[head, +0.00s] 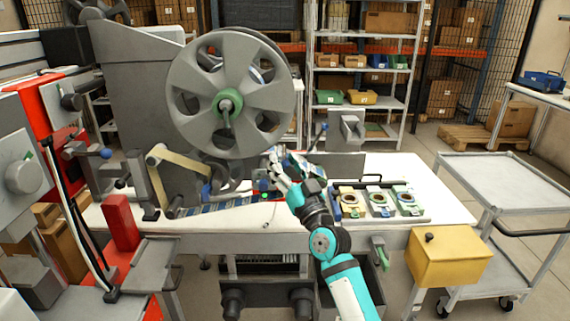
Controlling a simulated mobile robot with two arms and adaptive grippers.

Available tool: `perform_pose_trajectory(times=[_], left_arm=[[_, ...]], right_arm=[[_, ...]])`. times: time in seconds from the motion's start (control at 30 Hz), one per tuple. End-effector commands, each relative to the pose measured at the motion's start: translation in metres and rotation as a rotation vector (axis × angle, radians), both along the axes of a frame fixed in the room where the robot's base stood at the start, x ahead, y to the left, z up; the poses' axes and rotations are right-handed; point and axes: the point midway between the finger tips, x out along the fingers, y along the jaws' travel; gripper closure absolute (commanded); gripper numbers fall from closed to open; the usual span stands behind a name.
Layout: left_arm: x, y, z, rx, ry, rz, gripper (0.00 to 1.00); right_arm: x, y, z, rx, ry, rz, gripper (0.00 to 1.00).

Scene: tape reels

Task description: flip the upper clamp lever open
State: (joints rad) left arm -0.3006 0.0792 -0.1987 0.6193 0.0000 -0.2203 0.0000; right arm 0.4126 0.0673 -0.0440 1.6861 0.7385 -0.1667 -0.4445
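My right arm comes in from the bottom, and its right gripper (276,166) is over the white table just below the big grey reel (230,92). The fingers are small here, so I cannot tell whether they are open or shut. The reel has a green hub (228,104) with a grey handle. A blue-tipped lever (319,136) stands up to the right of the reel, beside a grey box, apart from the gripper. Another lever with a blue ball (104,153) is on the machine at left. I cannot tell which one is the upper clamp lever. My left gripper is out of view.
A tray with several ring-shaped parts (378,214) lies right of my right gripper. A printed strip (230,205) runs along the table. A yellow box (447,255) hangs at the front right. A grey cart (508,182) stands at right.

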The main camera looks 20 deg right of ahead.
Motion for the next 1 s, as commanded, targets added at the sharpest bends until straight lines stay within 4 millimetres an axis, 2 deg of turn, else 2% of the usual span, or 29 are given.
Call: perform_pose_trajectory(times=[0.03, 0.3, 0.73, 0.87, 1.0], left_arm=[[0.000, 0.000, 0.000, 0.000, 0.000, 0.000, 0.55], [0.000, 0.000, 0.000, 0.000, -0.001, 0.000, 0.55], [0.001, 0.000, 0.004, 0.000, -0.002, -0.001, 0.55], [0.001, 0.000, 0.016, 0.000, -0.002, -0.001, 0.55], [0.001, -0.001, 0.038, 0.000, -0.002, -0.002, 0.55]], right_arm=[[0.000, 0.000, 0.000, 0.000, 0.000, 0.000, 0.66], [0.000, 0.001, 0.000, 0.000, 0.001, 0.002, 1.00], [-0.001, 0.003, 0.002, 0.003, 0.008, 0.011, 1.00], [-0.001, 0.002, 0.008, 0.009, 0.035, 0.027, 1.00], [-0.002, -0.002, 0.017, 0.023, 0.094, 0.061, 1.00]])
